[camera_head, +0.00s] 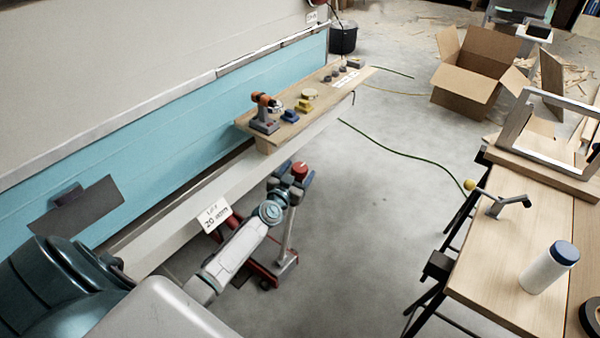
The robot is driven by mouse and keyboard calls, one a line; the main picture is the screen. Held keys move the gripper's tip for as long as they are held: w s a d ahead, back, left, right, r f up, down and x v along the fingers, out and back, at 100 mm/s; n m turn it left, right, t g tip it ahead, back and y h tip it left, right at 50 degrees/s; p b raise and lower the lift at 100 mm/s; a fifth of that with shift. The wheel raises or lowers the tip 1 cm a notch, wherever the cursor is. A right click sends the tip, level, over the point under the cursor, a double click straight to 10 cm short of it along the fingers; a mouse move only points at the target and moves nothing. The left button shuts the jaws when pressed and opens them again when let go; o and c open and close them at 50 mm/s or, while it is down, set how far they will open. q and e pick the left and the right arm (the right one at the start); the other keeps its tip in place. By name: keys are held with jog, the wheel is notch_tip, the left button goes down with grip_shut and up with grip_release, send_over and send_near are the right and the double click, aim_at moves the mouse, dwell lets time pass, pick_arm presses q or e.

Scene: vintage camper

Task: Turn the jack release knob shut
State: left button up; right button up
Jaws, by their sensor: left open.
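The jack (289,244) stands on the floor beside the camper, with a red frame low down and a grey upright post. A round red knob (299,169), which looks like the release knob, shows at the top. My left arm reaches in from the lower left, and my left gripper (294,175) is at the knob. Its fingers are open, one on each side of the knob; I cannot tell whether they touch it. The gripper and wrist hide much of the jack's upper part. My right gripper is out of view.
A sign (213,214) reading "Lift 20 mm" is on the camper's pale lower edge. A wooden shelf (355,76) with a drill (264,112) is behind the knob. A workbench (530,215) stands at right with a white bottle (548,268). The floor between is clear except for hoses.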

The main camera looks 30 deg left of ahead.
pick_arm(q)
jog(key=shift+w+a, duration=0.15)
jog(key=shift+w, duration=0.5)
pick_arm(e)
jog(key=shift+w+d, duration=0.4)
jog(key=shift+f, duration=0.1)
